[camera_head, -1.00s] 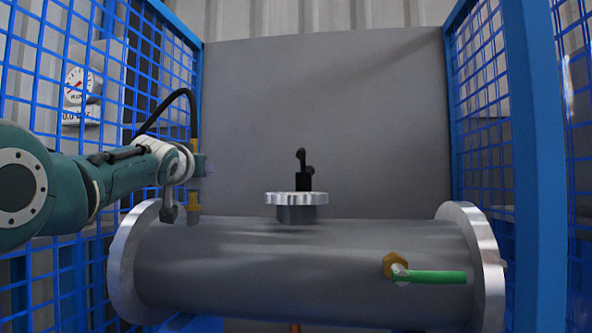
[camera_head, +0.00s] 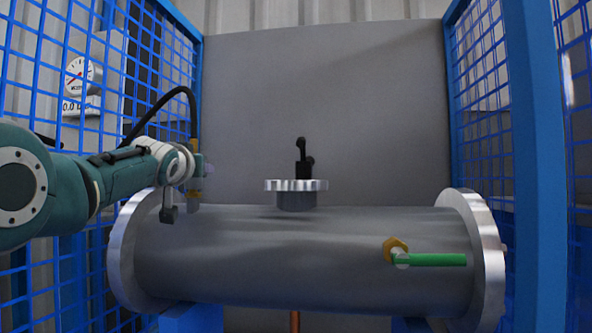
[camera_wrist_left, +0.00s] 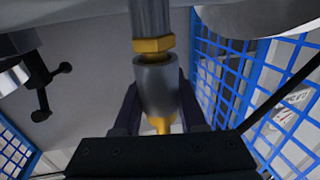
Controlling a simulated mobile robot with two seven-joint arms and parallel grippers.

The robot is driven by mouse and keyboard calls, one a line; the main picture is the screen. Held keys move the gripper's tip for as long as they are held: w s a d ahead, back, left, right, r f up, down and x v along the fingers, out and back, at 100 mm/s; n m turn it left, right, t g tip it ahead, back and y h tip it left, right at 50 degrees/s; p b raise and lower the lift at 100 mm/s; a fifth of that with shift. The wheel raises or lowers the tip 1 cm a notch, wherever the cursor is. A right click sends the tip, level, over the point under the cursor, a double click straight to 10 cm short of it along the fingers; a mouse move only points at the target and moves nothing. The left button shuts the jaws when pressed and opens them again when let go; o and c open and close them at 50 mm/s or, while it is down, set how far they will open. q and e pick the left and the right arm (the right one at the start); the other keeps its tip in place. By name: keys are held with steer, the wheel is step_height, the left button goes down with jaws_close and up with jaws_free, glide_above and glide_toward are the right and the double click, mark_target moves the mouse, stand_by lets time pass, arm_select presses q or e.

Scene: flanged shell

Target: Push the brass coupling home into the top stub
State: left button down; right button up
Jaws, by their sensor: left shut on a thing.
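The coupling (camera_wrist_left: 155,88) has a grey sleeve and a brass tail; it sits between the two dark fingers of my left gripper (camera_wrist_left: 158,104), which is shut on it. The top stub (camera_wrist_left: 151,18) is a grey pipe with a brass hex nut, in line with the coupling in the left wrist view. The sleeve's open end meets the nut; how far it is seated I cannot tell. In the head view my left gripper (camera_head: 197,171) is above the shell's left end, where the stub's brass (camera_head: 193,197) shows small. My right gripper is not in view.
The grey flanged shell (camera_head: 300,255) lies across the front. A central flange (camera_head: 296,185) with a black handle (camera_head: 303,160) stands on top. A green handle or hose (camera_head: 437,260) projects at right. Blue mesh fences (camera_head: 480,110) close both sides. A black hose (camera_head: 160,108) arches over my wrist.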

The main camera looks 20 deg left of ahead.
arm_select(q)
steer(key=shift+f, duration=0.4)
steer(key=shift+c, duration=1.9)
jaws_free()
steer(key=shift+s+d+r+p, duration=0.2)
steer(key=shift+s+p, duration=0.15)
steer(key=shift+p, duration=0.3)
steer(key=p+v, duration=0.4)
steer(key=v, duration=0.5)
steer(key=shift+f+p, duration=0.15)
steer(key=shift+p, duration=0.25)
